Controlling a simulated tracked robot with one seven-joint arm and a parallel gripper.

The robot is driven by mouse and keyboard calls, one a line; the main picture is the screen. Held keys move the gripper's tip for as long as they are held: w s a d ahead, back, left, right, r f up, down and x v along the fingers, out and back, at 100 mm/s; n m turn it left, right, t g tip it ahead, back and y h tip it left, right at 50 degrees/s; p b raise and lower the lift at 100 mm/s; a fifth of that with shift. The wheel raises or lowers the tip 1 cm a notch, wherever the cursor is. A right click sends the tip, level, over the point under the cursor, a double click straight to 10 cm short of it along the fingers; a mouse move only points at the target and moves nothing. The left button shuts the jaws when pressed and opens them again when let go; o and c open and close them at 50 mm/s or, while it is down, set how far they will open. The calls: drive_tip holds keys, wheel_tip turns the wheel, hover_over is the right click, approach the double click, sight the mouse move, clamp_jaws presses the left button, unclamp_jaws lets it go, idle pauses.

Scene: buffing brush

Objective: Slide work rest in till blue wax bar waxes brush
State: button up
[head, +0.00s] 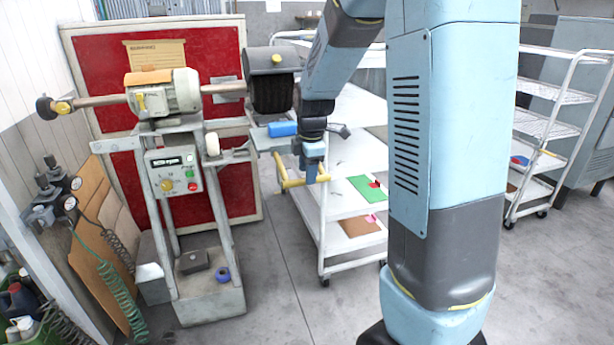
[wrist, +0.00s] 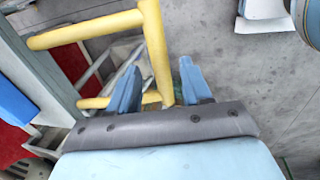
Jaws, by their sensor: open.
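The dark round brush (head: 272,92) sits on the shaft of the buffing machine, partly under a grey hood. The blue wax bar (head: 283,129) lies on the grey work rest (head: 262,140) just below the brush; I cannot tell whether they touch. A yellow tubular handle (head: 290,184) hangs from the rest's front. My gripper (head: 313,176) is at the handle's right end. In the wrist view, my gripper (wrist: 158,68) is open, with one bar of the yellow handle (wrist: 155,45) between its fingers. The blue wax bar (wrist: 14,101) shows at the left edge.
The machine's stand carries a control box (head: 173,172) with buttons. A red panel (head: 235,190) stands behind it. A white shelf cart (head: 340,205) stands close behind and right of my gripper. Hoses and a brown board are at the left. The floor in front is clear.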

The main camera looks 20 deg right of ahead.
drive_tip(key=shift+w+f, duration=0.2)
drive_tip(key=shift+f, duration=0.95)
drive_tip(key=shift+c, duration=0.2)
clamp_jaws()
